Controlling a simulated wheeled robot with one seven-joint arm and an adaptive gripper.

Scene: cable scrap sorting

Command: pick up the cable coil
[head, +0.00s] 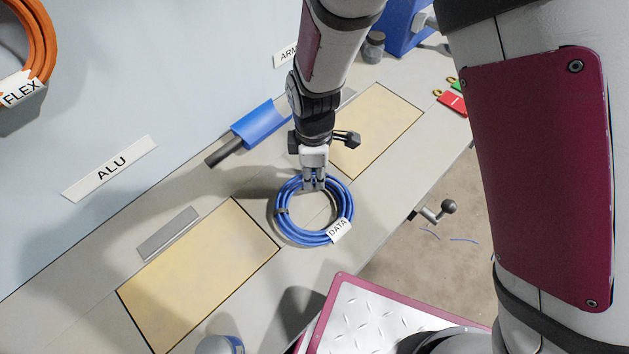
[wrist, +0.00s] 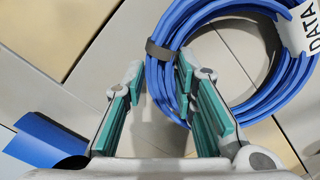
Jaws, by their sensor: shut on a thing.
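The cable coil is a ring of blue cable (head: 283,226) with a white DATA tag (head: 339,231), in the middle of the head view over the grey workbench. In the wrist view the coil (wrist: 258,108) fills the upper right, with a dark tie band on its near strands. My gripper (head: 314,181) is at the coil's far edge, pointing down. In the wrist view the teal-padded fingers (wrist: 157,78) are on either side of the coil's bundle and shut on it. I cannot tell whether the coil still touches the bench.
Tan panels (head: 200,270) are set into the bench on both sides of the coil. An orange coil (head: 40,45) hangs at the upper left.

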